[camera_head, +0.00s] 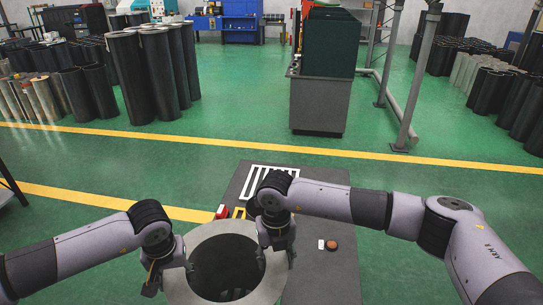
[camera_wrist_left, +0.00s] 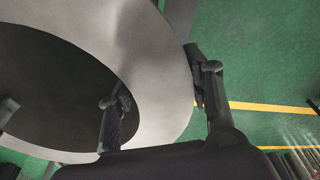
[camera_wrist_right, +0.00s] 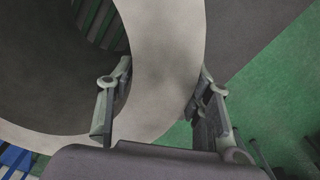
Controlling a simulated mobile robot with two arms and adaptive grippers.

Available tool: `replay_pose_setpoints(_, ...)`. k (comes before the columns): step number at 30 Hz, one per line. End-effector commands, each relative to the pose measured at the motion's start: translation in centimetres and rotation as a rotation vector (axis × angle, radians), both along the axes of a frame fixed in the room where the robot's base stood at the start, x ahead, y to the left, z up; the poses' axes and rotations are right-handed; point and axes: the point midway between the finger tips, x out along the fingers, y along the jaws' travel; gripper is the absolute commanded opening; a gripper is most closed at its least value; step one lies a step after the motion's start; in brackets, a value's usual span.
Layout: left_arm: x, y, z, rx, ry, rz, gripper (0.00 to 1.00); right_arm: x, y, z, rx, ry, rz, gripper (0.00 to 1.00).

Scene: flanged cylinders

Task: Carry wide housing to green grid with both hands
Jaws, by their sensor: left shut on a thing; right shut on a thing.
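The wide housing (camera_head: 222,227) is a large pale grey flanged ring with a dark round bore, at the bottom centre of the head view. My left gripper (camera_head: 170,272) is shut on the left side of its flange, one finger inside the bore and one outside, as the left wrist view (camera_wrist_left: 160,85) shows. My right gripper (camera_head: 276,242) is shut the same way on the right side, as the right wrist view (camera_wrist_right: 163,85) shows. Green and grey bars (camera_wrist_right: 98,22) show through the bore in the right wrist view. I cannot tell whether they are the green grid.
A dark grey surface (camera_head: 325,285) lies under and beyond the housing. It bears a white grid (camera_head: 262,181), a red item (camera_head: 221,211), a yellow frame (camera_head: 239,213), a small white block (camera_head: 321,244) and a brown round piece (camera_head: 333,245). Dark cylinders (camera_head: 128,75) stand back left.

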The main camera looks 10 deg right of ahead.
Motion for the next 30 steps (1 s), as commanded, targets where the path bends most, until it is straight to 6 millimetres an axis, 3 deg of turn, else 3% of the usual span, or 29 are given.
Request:
replay_pose_setpoints(10, -0.07, -0.09, 0.0, 0.001, 0.0, -0.005, 0.0, 0.12, 0.0, 0.07, 0.0, -0.004, -0.003, 0.0)
replay_pose_setpoints(11, -0.08, -0.09, -0.01, 0.001, 0.001, -0.005, 0.47, 0.11, 0.0, 0.06, 0.0, -0.004, -0.003, 0.0)
replay_pose_setpoints(21, -0.06, -0.03, -0.1, 0.0, 0.001, -0.002, 0.7, 0.04, -0.01, -0.02, -0.001, -0.002, -0.001, 0.0)
replay_pose_setpoints(27, -0.05, -0.01, -0.11, 0.0, 0.001, -0.001, 0.7, 0.0, -0.03, -0.06, -0.002, -0.001, 0.001, 0.0)
replay_pose_setpoints(28, -0.28, 0.11, -0.58, 0.004, 0.009, 0.0, 0.7, -0.2, -0.14, -0.51, -0.006, 0.006, 0.001, 0.47)
replay_pose_setpoints(30, -0.27, 0.11, -0.57, 0.004, 0.009, 0.0, 0.7, -0.21, -0.13, -0.51, -0.006, 0.006, 0.001, 0.52)
